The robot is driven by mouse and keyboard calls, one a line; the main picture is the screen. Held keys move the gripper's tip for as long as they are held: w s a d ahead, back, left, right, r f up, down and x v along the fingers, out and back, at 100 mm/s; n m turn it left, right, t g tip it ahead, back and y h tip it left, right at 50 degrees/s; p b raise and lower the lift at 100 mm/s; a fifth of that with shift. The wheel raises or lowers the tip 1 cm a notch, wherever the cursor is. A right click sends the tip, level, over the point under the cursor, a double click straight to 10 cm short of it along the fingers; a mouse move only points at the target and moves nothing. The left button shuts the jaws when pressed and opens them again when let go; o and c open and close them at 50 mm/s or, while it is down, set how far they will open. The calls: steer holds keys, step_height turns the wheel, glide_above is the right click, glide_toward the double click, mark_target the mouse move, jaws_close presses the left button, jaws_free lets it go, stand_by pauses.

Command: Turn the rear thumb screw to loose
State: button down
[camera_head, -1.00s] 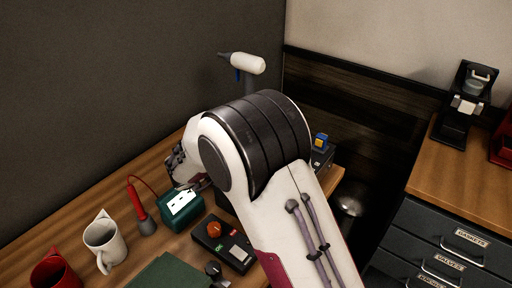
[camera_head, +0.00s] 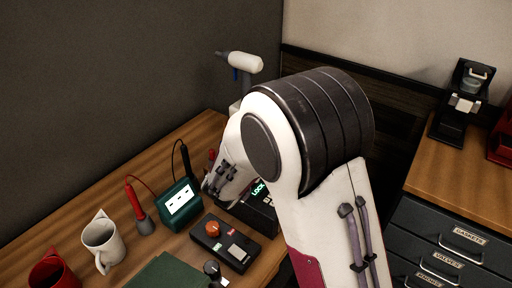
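No thumb screw can be made out; my arm covers much of the middle of the bench. A dark box (camera_head: 262,219) with green lit text, which seems to read "LOCK", shows partly from behind my arm. My gripper cannot be made out; the end of my arm is hidden behind its own links, near the dark box. Whether it touches anything cannot be seen.
A labelled drawer cabinet (camera_head: 440,240) stands right.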

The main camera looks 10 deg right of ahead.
steer(key=shift+r, duration=0.1)
stand_by(0.3)
steer(key=c, duration=2)
jaws_free()
steer(key=shift+c, duration=0.2)
steer(key=shift+s, duration=0.1)
steer(key=shift+v, duration=3.9)
